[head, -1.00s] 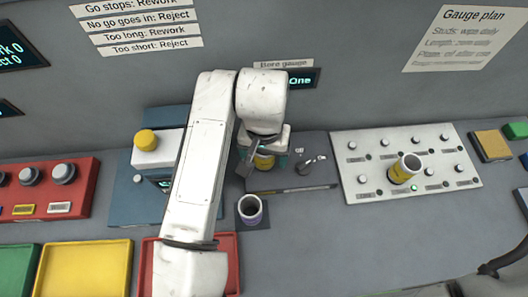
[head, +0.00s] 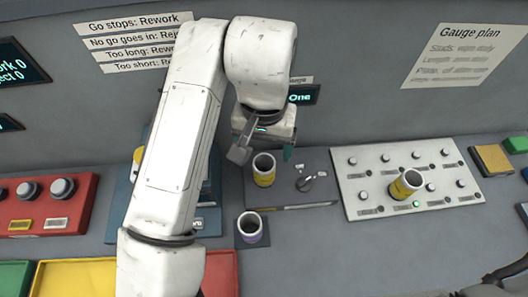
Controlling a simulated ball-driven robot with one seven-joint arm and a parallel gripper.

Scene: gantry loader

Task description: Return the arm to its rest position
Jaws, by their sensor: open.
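My gripper (head: 264,156) hangs at the end of the white arm, above and behind the bore gauge area, with its fingers apart and nothing between them. A yellow-banded cylinder (head: 264,171) stands upright on the dark plate just below it, apart from the fingers as far as I can see. My arm hides most of the blue station and part of the wall signs.
A purple-banded cylinder (head: 250,229) stands on a dark pad in front. Another yellow-banded cylinder (head: 405,185) leans on the white peg board (head: 358,209). A red button panel (head: 52,222) lies left. Coloured trays (head: 75,266) line the front.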

